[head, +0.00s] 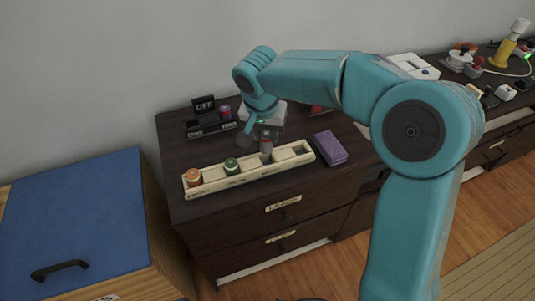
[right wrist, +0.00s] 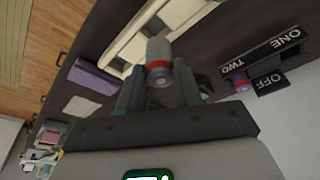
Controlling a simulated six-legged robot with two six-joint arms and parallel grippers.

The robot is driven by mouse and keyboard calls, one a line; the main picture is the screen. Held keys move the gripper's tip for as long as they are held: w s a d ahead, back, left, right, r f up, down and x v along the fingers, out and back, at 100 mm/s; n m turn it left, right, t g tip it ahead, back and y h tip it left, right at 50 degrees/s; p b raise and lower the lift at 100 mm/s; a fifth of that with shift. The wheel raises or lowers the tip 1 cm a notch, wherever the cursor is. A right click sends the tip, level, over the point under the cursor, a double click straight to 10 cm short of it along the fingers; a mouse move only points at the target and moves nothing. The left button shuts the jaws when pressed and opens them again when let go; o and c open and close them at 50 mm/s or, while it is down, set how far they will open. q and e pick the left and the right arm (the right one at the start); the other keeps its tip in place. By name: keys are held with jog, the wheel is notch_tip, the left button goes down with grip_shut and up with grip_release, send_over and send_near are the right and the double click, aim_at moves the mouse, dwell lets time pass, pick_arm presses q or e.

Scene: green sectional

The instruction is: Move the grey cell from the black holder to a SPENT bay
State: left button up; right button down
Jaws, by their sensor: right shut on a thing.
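The grey cell (head: 266,147), with a red band, is held upright in my right gripper (head: 258,132). In the right wrist view the cell (right wrist: 158,52) sits between the two fingers (right wrist: 158,82), its far end by the tray. The cream tray (head: 240,181) has several bays; its bay labels are too small to read. The cell appears at the tray's back edge near the middle bays; I cannot tell whether it is inside one. The black holder (head: 196,132), marked ONE and TWO, stands behind with a purple cell (head: 225,111) in it. My left gripper is out of view.
An orange cell (head: 193,177) and a green cell (head: 232,166) occupy the tray's left bays. An OFF sign (head: 204,105) stands at the holder. A purple box (head: 329,148) lies right of the tray. A blue-topped cabinet (head: 75,215) is at left.

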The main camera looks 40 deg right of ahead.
aim_at(267, 152)
notch_tip(267, 152, down, 6)
jog(key=shift+b, duration=0.45)
jog(key=shift+s, duration=0.1)
jog(key=shift+f, duration=0.2)
jog(key=c, duration=0.8)
grip_release()
jog(key=shift+r, duration=0.15)
